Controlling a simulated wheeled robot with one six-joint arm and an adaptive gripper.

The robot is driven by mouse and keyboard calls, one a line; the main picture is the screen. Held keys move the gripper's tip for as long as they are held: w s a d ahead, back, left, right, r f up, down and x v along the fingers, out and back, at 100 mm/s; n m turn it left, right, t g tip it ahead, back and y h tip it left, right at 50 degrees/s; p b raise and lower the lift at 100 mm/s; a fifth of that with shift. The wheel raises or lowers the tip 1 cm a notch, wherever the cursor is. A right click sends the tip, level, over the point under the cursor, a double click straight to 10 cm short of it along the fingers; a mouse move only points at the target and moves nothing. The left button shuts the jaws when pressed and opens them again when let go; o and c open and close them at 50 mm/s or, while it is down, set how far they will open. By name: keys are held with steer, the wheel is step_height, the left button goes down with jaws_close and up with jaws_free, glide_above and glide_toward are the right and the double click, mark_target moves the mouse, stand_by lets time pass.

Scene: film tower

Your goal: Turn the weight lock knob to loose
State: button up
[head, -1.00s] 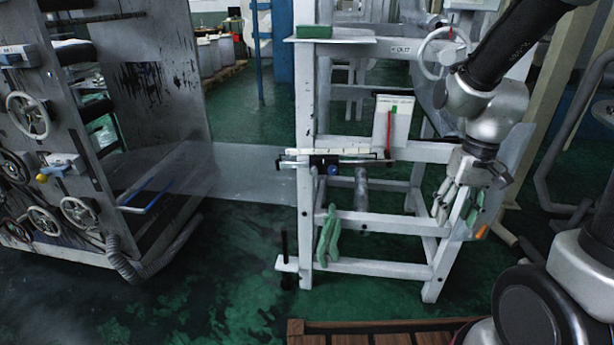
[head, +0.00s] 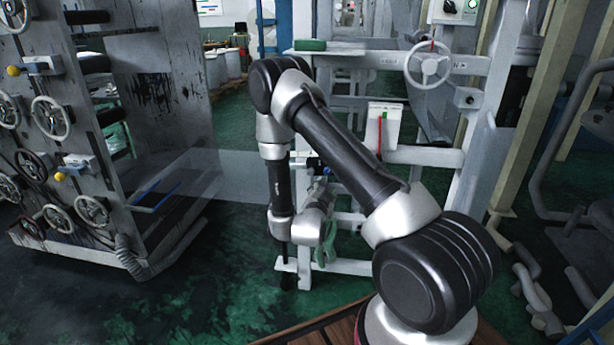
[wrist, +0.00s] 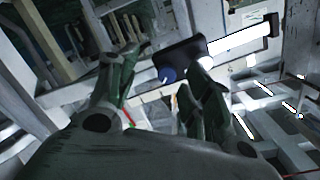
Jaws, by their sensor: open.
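The blue knob (head: 326,171), which I take to be the weight lock knob, sits on a black block on the white frame's front rail. In the wrist view the blue knob (wrist: 168,74) shows on the dark block (wrist: 182,58), between the two fingertips in the picture. My gripper (wrist: 168,60) is open and empty, with its two green-grey fingers spread apart. The gap from fingertips to knob is hard to judge, but I see no contact. In the head view my arm hides most of the gripper and part of the rail. The knob's turned position cannot be read.
The white frame carries a handwheel (head: 428,64), a white plate with a red strip (head: 385,128) and a green block (head: 310,45). A grey machine panel with handwheels (head: 52,118) stands at the left. Green floor (head: 215,275) is clear between.

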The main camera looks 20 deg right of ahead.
steer(key=w+d+r+t, duration=0.1)
steer(key=w+d+r, duration=0.1)
steer(key=w+d, duration=0.2)
steer(key=shift+w+d+r+m+h, duration=0.3)
steer(key=shift+w+d+m+h, duration=0.1)
steer(key=shift+w, duration=0.8)
steer(key=c, duration=1)
